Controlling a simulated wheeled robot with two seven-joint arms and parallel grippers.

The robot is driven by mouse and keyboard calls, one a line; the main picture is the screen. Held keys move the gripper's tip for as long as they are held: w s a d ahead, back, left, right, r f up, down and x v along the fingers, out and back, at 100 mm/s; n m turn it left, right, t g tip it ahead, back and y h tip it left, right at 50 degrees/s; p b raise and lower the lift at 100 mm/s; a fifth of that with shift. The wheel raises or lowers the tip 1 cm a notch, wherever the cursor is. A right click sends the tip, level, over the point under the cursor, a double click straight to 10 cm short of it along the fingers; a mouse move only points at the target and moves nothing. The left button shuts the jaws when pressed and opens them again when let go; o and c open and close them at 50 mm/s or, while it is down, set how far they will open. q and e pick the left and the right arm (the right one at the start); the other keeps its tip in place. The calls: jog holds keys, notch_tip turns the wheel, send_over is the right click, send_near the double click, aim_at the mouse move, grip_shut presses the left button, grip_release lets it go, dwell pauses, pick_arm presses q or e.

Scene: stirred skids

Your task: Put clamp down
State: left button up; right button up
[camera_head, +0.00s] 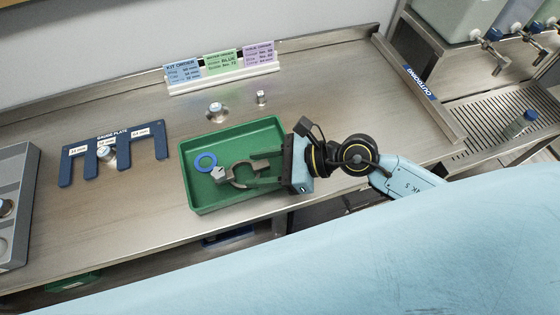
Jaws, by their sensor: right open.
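The grey metal clamp (231,171) lies in the green tray (188,187), a C-shaped piece with a lighter knob on its left side. My right gripper (252,172) reaches in from the right over the tray. Its fingers are apart, one on the far side and one near the clamp's near side. Whether either finger touches the clamp cannot be told. A blue ring (206,161) lies in the tray to the left of the clamp. My left gripper is not in view.
A blue gauge plate (113,140) lies to the left with a metal fitting (106,154) at it. Two metal fittings (215,112) stand behind the tray, before a card holder (222,75). A grey bin (15,165) is far left. The bench right of the tray is mostly clear.

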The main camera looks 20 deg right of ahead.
jog(key=shift+v, duration=2.15)
